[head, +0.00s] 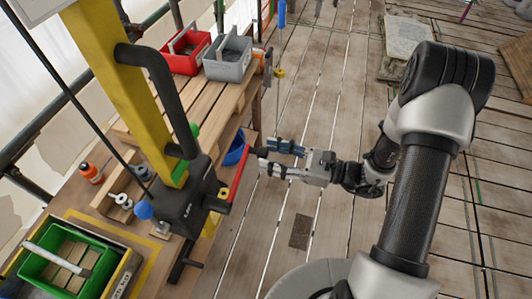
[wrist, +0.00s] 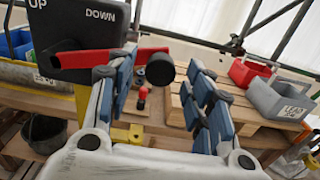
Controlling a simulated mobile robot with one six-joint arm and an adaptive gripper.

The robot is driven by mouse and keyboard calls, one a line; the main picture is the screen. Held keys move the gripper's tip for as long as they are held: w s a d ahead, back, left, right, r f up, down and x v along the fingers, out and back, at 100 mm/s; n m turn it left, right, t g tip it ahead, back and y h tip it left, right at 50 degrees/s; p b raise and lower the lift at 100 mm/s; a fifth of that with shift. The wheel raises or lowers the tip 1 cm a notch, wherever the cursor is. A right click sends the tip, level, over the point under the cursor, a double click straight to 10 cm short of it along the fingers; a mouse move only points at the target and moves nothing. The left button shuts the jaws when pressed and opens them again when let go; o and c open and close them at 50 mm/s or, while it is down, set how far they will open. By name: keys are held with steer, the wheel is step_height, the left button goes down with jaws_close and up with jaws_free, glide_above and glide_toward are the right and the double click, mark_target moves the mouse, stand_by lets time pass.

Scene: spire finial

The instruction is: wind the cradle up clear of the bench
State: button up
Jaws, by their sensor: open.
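A black winch box (head: 185,205) is fixed to a yellow post (head: 115,65) beside the bench (head: 155,225). In the wrist view the box (wrist: 85,38) bears the words UP and DOWN. A red crank arm (head: 238,178) runs from the box towards my gripper (head: 266,160) and ends in a black knob. In the wrist view the red arm (wrist: 85,58) passes behind the left finger, and the round black knob (wrist: 160,70) shows between the open fingers of my gripper (wrist: 162,64). I cannot tell whether they touch it. I cannot make out the cradle with certainty.
A red bin (head: 186,55) and a grey bin (head: 228,62) stand on the far bench end. A green crate (head: 65,262) sits at bottom left. Plank floor (head: 330,110) is open to the right.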

steer(key=shift+x, duration=1.05)
steer(key=shift+c, duration=0.4)
jaws_close()
